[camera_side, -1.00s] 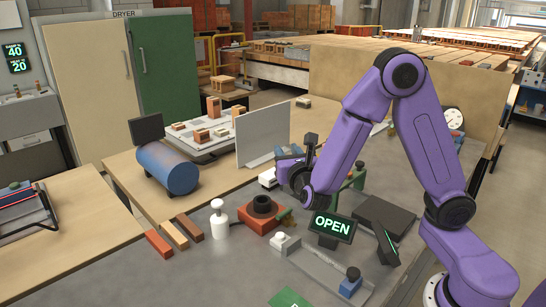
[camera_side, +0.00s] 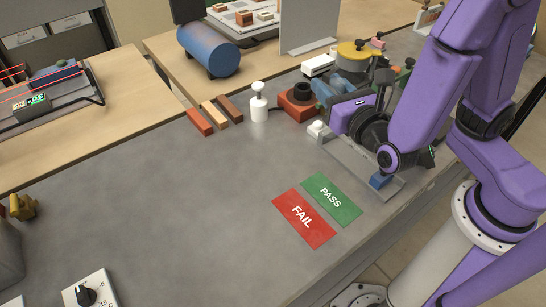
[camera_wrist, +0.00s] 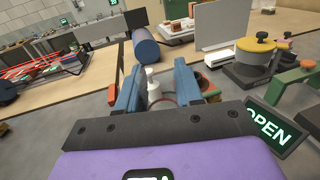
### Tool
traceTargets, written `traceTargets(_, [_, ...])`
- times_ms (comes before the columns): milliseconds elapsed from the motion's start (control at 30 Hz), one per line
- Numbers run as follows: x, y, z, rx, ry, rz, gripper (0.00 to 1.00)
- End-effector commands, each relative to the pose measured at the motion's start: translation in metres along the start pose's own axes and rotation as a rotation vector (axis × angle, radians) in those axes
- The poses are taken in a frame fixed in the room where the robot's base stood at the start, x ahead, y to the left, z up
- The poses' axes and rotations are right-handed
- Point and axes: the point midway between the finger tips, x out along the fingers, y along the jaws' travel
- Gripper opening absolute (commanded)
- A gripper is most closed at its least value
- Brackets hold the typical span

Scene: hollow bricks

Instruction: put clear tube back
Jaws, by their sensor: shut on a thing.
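My gripper (camera_side: 325,92) is in the middle right of the side view, low over the bench, just right of a red block with a black ring (camera_side: 297,101). In the wrist view its two blue fingers (camera_wrist: 157,78) stand apart, with a faint, see-through curved outline with a thin dark red edge between them. I take this for the clear tube (camera_wrist: 167,98), held between the fingers. The tube is too clear to make out in the side view. A white bottle (camera_side: 259,104) stands left of the red block; it shows through between the fingers in the wrist view.
Three coloured bars (camera_side: 214,113) lie left of the bottle. A grey rail fixture with a blue block (camera_side: 380,181) is in front of my gripper. A yellow-lidded pot (camera_side: 357,52) stands behind. Green PASS (camera_side: 331,198) and red FAIL (camera_side: 303,218) cards lie in front.

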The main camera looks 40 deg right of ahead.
Motion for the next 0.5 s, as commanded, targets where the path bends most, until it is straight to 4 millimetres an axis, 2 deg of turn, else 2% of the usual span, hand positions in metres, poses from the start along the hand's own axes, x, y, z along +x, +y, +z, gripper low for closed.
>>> traceTargets(100, [-0.019,0.011,-0.004,-0.003,-0.008,0.053,0.0])
traceTargets(200, [-0.024,0.014,-0.005,-0.003,-0.012,0.067,0.0])
traceTargets(500, [-0.005,0.028,-0.016,-0.003,-0.011,0.067,0.0])
